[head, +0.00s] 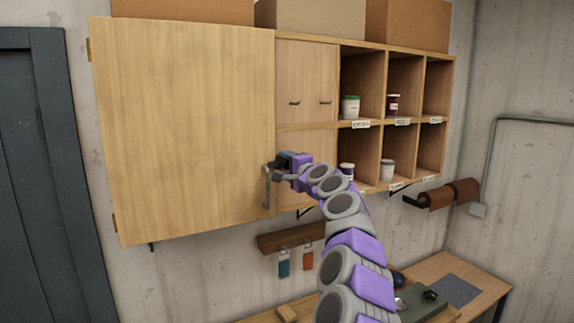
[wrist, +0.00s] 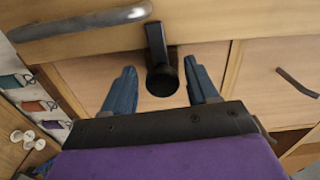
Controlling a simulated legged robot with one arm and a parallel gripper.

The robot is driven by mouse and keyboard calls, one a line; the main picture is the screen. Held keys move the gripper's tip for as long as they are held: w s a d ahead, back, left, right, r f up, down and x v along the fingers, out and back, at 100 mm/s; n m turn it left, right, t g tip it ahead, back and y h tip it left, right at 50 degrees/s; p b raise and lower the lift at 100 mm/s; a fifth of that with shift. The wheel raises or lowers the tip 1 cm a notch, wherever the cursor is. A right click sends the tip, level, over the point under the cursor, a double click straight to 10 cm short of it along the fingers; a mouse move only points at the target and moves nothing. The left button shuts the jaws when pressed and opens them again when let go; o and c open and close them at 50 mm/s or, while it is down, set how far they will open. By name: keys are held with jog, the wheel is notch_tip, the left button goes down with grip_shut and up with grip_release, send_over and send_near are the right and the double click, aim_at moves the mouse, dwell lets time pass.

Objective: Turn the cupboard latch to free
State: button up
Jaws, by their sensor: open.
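The cupboard door (head: 185,130) is a large pale wood panel at the left of the head view. The latch (wrist: 155,42) is a black bar with a round dark knob, at the door's edge in the wrist view. My gripper (wrist: 159,67) is open, with one blue finger on each side of the latch's knob. I see clear space between the fingers and the knob. In the head view my gripper (head: 279,168) is at the door's right edge and hides most of the latch. A grey bar handle (head: 267,188) is on the door just below it; it also shows in the wrist view (wrist: 80,22).
Small drawers or doors with dark pulls (head: 295,103) and open cubbies with jars (head: 350,107) are to the right. Cardboard boxes (head: 320,18) stand on top. Below are a rail with hanging tags (head: 284,266), a leather roll (head: 436,198) and a workbench (head: 430,270).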

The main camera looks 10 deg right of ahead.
jog(key=shift+w+a, duration=0.1)
jog(key=shift+w, duration=0.05)
jog(key=shift+c, duration=0.3)
jog(key=shift+f, duration=0.1)
jog(key=c, duration=0.9)
jog(key=shift+c, duration=0.2)
